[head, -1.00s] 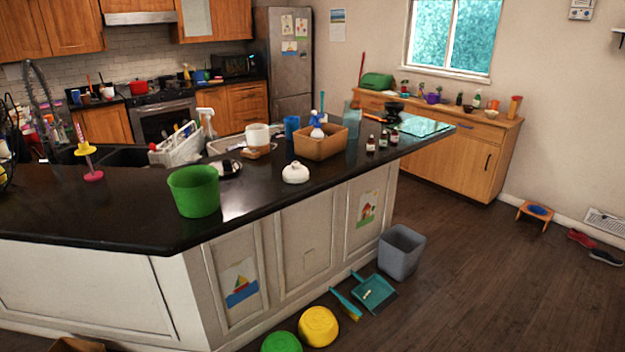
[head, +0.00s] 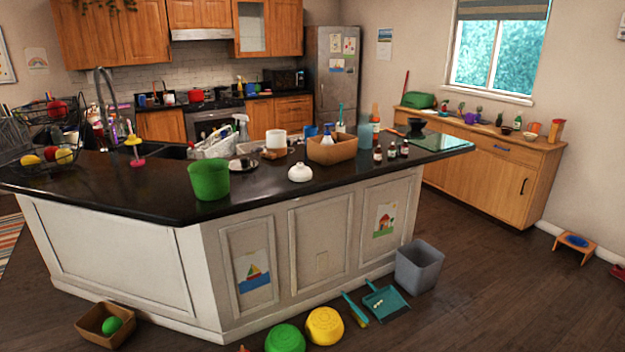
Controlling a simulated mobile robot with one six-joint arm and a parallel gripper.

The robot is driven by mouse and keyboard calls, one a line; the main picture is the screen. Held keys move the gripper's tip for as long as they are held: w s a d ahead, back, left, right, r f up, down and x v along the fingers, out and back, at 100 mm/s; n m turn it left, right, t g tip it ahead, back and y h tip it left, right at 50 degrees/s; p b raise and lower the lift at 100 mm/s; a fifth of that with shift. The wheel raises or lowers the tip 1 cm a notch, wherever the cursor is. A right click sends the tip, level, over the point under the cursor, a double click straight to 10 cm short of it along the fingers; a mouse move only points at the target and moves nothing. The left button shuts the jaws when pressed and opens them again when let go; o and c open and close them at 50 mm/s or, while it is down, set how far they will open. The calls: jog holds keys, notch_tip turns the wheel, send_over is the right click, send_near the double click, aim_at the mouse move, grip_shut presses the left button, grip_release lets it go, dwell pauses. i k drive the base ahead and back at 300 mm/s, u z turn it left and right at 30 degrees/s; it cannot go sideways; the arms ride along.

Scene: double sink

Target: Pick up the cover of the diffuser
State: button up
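A small white rounded object with a narrow knob on top (head: 300,172), which looks like the diffuser's cover, sits on the black island counter (head: 150,192) near its front edge. It stands to the right of a green bucket (head: 209,180) and in front of a brown box (head: 332,149). I cannot tell from here whether a diffuser base is under it. My gripper is not in view.
Small dark bottles (head: 391,151) stand right of the box. On the floor before the island are a yellow bowl (head: 324,326), a green bowl (head: 285,338), a teal dustpan (head: 385,301), a grey bin (head: 418,266) and a brown box (head: 110,322).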

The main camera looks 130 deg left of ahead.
aim_at(299, 173)
jog(key=i, duration=0.2)
jog(key=z, duration=0.9)
jog(key=k, duration=0.15)
jog(key=u, duration=2.85)
jog(key=k, duration=0.15)
jog(key=u, duration=1.7)
jog(key=k, duration=0.25)
jog(key=u, duration=1.55)
